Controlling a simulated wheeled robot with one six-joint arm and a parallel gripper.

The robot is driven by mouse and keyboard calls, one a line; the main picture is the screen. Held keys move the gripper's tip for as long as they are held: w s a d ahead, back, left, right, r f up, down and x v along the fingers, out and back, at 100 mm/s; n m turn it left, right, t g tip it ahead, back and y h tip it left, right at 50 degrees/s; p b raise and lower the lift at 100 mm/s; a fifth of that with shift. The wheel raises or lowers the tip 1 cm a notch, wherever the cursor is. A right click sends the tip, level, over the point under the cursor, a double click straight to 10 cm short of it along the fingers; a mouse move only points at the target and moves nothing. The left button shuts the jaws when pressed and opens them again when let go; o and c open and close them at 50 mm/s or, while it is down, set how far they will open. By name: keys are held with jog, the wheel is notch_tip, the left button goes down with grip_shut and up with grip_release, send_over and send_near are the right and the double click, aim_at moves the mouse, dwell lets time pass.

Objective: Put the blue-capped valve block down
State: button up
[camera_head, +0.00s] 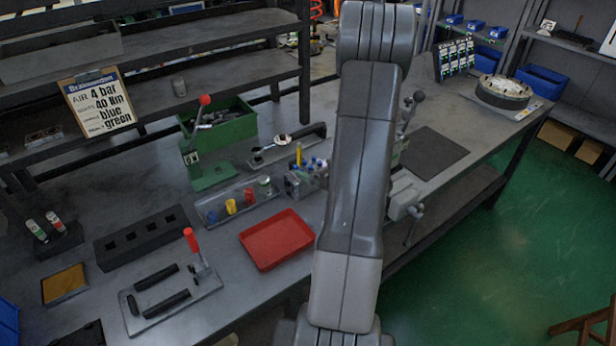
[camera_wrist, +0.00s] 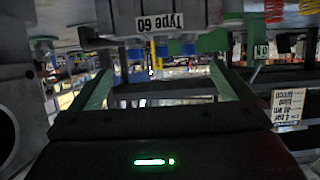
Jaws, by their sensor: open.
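My gripper (camera_wrist: 160,72) shows in the wrist view with its two green fingers spread wide apart. It is open and nothing is gripped between them. The wrist picture is upside down. A grey block (camera_wrist: 160,18) labelled "Type 60" is close by at its top edge, apart from the fingers. In the head view a small grey block (camera_head: 298,186) with blue-topped pieces and a yellow piece stands on the bench beside my arm. I cannot tell for sure that either is the blue-capped valve block. My arm hides my gripper in the head view.
A red tray (camera_head: 276,240) lies in front of the grey block. A rack with coloured cups (camera_head: 238,202), a green lever press (camera_head: 208,170) and a black slotted block (camera_head: 146,236) stand to the left. A dark mat (camera_head: 432,152) lies bare to the right.

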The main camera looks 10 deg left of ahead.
aim_at(307, 163)
jog(key=shift+p+x, duration=0.8)
jog(key=shift+x, duration=2.35)
jog(key=shift+s+a+f, duration=0.1)
jog(key=shift+s, duration=0.05)
jog(key=shift+c, duration=0.4)
jog(key=c, duration=1.8)
jog(key=shift+c, duration=0.8)
